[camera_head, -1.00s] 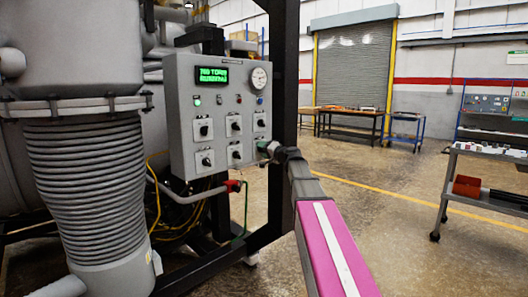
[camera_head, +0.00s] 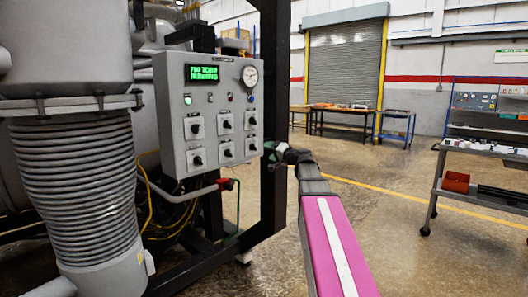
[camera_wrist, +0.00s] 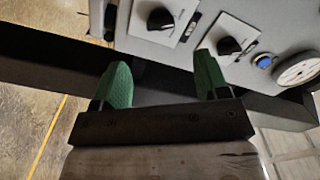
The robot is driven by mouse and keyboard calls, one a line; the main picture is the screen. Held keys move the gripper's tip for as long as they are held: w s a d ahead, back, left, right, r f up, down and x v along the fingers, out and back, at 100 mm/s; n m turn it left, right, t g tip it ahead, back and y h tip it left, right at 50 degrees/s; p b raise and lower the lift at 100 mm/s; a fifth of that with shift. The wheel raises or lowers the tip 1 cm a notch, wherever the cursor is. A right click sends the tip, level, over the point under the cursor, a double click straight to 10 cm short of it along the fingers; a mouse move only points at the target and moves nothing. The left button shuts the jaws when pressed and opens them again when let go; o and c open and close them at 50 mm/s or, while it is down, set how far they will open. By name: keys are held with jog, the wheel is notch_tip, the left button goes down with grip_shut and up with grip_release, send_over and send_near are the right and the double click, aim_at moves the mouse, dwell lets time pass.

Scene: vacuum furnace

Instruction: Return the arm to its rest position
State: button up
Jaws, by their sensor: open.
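My gripper (camera_wrist: 160,82) shows in the wrist view with its two green fingers spread apart and nothing between them. In the head view my gripper (camera_head: 270,152) is at the end of my pink and grey arm, close to the lower right edge of the grey control panel (camera_head: 174,112). The panel has a green lit display, a round gauge and several black knobs. In the wrist view the panel (camera_wrist: 205,12) lies just beyond the fingertips, with black knobs and a blue button. I cannot tell whether a finger touches it.
A black frame post (camera_head: 274,90) stands right behind my gripper. A ribbed grey bellows (camera_head: 78,190) is at the left. A cart (camera_head: 480,178) with a red box (camera_head: 455,182) stands at the right. The floor between is clear.

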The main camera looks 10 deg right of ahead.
jog(key=shift+s+d, duration=0.35)
jog(key=shift+s, duration=0.1)
jog(key=s+a+f+n+g+h, duration=0.1)
jog(key=s+a+f+g, duration=0.25)
jog(key=f, duration=0.55)
jog(key=s+a+f+n+g+h, duration=0.15)
jog(key=s+f, duration=0.25)
jog(key=f, duration=0.5)
jog(key=s+a+f+g+h, duration=0.1)
jog(key=s+a+f+g, duration=0.2)
jog(key=f, duration=0.6)
jog(key=s+d+f+n+g+h, duration=0.2)
jog(key=s+f+g+h, duration=0.4)
jog(key=s+f, duration=1.2)
jog(key=shift+s+g+h, duration=0.2)
jog(key=shift+g+h, duration=0.1)
jog(key=shift+h, duration=0.25)
